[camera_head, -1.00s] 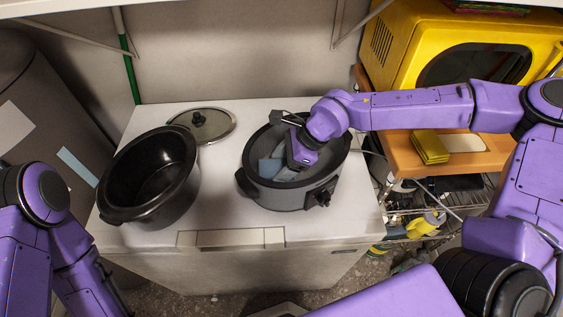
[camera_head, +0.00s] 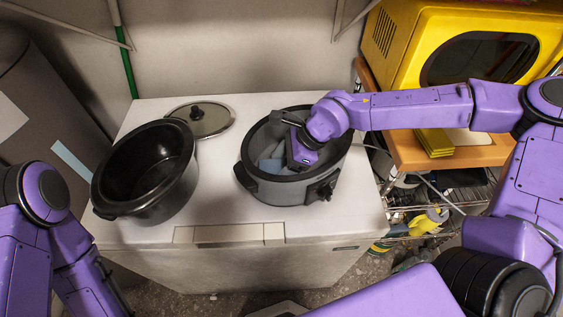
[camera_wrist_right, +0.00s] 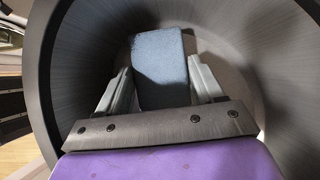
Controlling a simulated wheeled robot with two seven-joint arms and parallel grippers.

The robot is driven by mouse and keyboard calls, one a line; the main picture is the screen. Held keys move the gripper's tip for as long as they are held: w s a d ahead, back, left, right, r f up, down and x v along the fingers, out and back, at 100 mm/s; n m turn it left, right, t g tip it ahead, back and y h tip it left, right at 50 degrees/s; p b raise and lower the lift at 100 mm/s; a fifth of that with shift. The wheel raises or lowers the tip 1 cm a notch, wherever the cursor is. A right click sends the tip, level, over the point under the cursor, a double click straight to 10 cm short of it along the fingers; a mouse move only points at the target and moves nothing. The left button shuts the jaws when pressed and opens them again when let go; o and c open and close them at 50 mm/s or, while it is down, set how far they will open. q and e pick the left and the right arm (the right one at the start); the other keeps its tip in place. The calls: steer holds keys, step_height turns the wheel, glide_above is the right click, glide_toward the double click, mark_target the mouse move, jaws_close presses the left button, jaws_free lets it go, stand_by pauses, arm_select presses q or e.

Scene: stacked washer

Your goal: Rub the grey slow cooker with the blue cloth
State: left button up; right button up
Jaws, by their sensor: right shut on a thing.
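The grey slow cooker (camera_head: 282,191) stands open on the white top, with a dark rim, a handle at its left and a knob at its front right. My right gripper (camera_head: 284,158) reaches down inside it. The blue cloth (camera_head: 268,166) is inside the cooker, at the gripper's tip. In the right wrist view the cloth (camera_wrist_right: 160,62) is a folded pad between the two fingers of my right gripper (camera_wrist_right: 160,88), which is shut on it, near the cooker's inner wall (camera_wrist_right: 80,45). Whether the cloth touches the wall is unclear. My left arm shows at bottom left, but its gripper is out of view.
A black pot (camera_head: 148,205) stands left of the cooker, with a glass lid (camera_head: 213,121) behind it. A yellow microwave (camera_head: 420,35) and yellow sponge-like blocks (camera_head: 434,142) sit on a wooden shelf at the right. The white top (camera_head: 214,195) is clear between pot and cooker.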

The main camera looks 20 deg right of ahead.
steer(key=shift+f+b, duration=0.35)
steer(key=shift+f, duration=0.35)
